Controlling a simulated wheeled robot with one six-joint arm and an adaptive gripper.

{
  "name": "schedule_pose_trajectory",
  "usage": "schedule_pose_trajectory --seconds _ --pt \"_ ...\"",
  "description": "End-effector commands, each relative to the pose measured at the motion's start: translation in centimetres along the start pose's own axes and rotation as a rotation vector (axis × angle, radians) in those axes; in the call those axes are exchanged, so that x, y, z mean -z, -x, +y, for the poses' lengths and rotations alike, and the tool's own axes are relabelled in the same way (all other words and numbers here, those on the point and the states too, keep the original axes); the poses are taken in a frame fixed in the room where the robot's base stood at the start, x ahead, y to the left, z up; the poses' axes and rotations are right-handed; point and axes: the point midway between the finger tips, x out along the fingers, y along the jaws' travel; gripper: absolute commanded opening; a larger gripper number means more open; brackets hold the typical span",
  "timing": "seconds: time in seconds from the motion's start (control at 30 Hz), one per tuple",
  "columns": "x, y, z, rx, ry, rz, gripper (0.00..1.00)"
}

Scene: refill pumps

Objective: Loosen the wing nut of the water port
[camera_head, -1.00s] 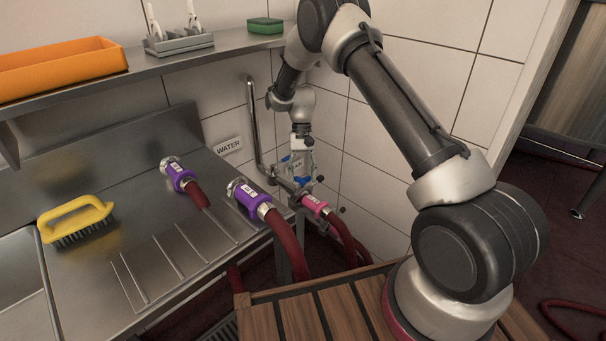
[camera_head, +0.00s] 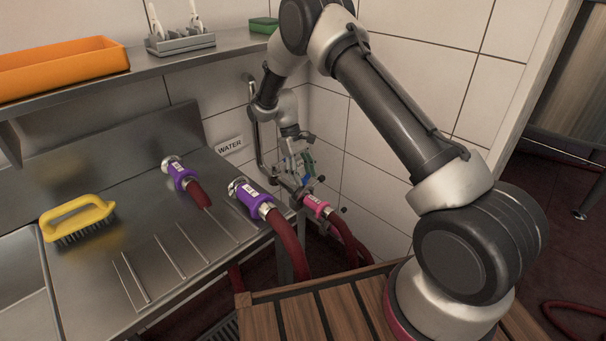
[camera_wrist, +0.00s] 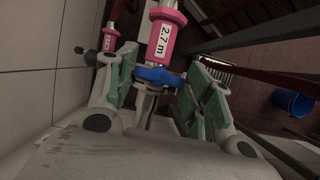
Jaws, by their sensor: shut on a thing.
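The blue wing nut (camera_wrist: 158,78) shows in the wrist view below a pink hose coupling (camera_wrist: 165,38) labelled "2.7 m". My gripper (camera_wrist: 161,72) has its green-padded fingers on either side of the wing nut and is shut on it. In the head view my gripper (camera_head: 303,168) is tilted at the water port, beside the wall corner. The port and the nut are largely hidden there by the fingers. The pink coupling (camera_head: 316,206) sits just below my gripper, with a dark red hose. A "WATER" sign (camera_head: 230,146) is on the tiled wall to the left.
Two purple couplings (camera_head: 256,198) (camera_head: 180,175) with hoses lie on the steel counter (camera_head: 140,215). A yellow brush (camera_head: 75,219) lies at left. An upright metal pipe (camera_head: 257,135) stands close left of my gripper. A blue bucket (camera_wrist: 291,102) stands on the floor.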

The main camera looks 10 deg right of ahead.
Motion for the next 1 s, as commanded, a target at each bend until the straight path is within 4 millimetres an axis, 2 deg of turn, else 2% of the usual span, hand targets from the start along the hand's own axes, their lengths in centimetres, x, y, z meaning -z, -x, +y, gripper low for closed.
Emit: schedule_pose_trajectory --seconds 0.57,0.6,0.7,1.0 --pt "0.01 0.02 0.01 -0.013 0.029 0.0 0.28" --pt "0.01 0.02 0.01 -0.012 0.029 0.0 0.57" --pt "0.01 0.02 0.01 -0.012 0.029 0.0 0.73" --pt "0.0 0.0 0.0 -0.011 0.025 0.0 0.73"
